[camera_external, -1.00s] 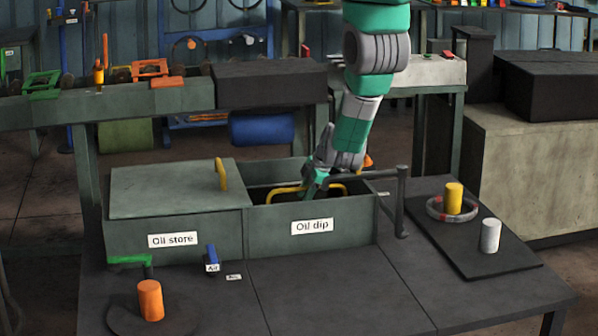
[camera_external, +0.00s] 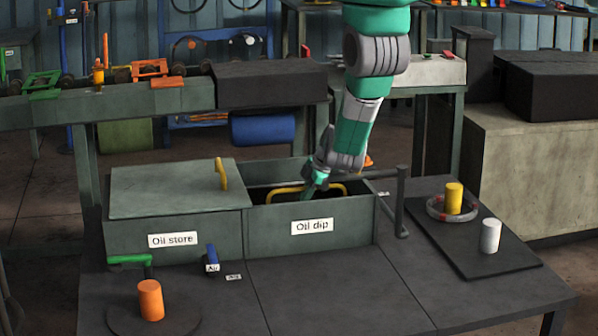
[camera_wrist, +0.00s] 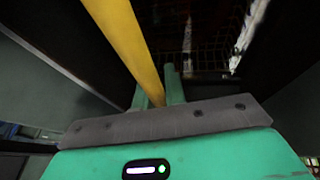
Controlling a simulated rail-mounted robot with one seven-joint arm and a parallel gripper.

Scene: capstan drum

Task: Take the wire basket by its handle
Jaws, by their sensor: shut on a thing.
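The wire basket stands inside the open bin labelled "Oil dip" (camera_external: 312,243). Its yellow handle (camera_external: 280,194) rises near the bin's rim, and its dark mesh (camera_wrist: 205,55) shows faintly below in the wrist view. My gripper (camera_external: 310,192) reaches down into the bin from above at the handle. In the wrist view the green fingers (camera_wrist: 160,90) are shut on the yellow handle bar (camera_wrist: 127,40), which runs between them. Most of the basket is hidden by the bin's front wall and by dark shadow.
The closed "Oil store" bin (camera_external: 172,190) adjoins on the left, with a yellow lid handle (camera_external: 221,174). A grey bar on a post (camera_external: 402,205) stands at the right. Orange (camera_external: 151,300), yellow (camera_external: 453,197) and white cylinders (camera_external: 490,236) stand on the table. The front middle is clear.

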